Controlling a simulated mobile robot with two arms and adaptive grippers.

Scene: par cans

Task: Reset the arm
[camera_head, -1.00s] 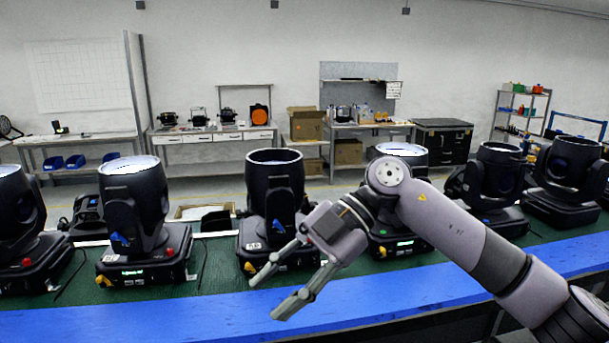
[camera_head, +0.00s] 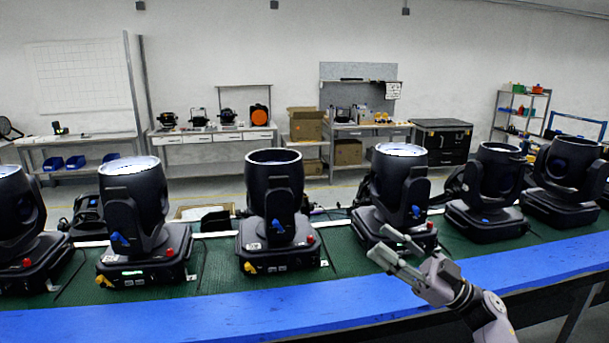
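My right gripper (camera_head: 384,246) is at the lower right of the head view, above the blue front edge of the bench. Its two fingers are spread apart and nothing is between them. The fingers point up and left, toward a par can (camera_head: 394,190) standing on the green bench top; the fingertips overlap its base in the picture, and I cannot tell whether they touch. More black par cans stand in the row, including one in the middle (camera_head: 275,200) and one to the left (camera_head: 135,212). My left gripper is not in view.
The bench's blue front edge (camera_head: 200,318) runs across the foreground. Two more par cans stand at right (camera_head: 492,185) (camera_head: 567,175). Behind are worktables, cardboard boxes (camera_head: 304,124) and a black case (camera_head: 442,138). Floor shows at the lower right.

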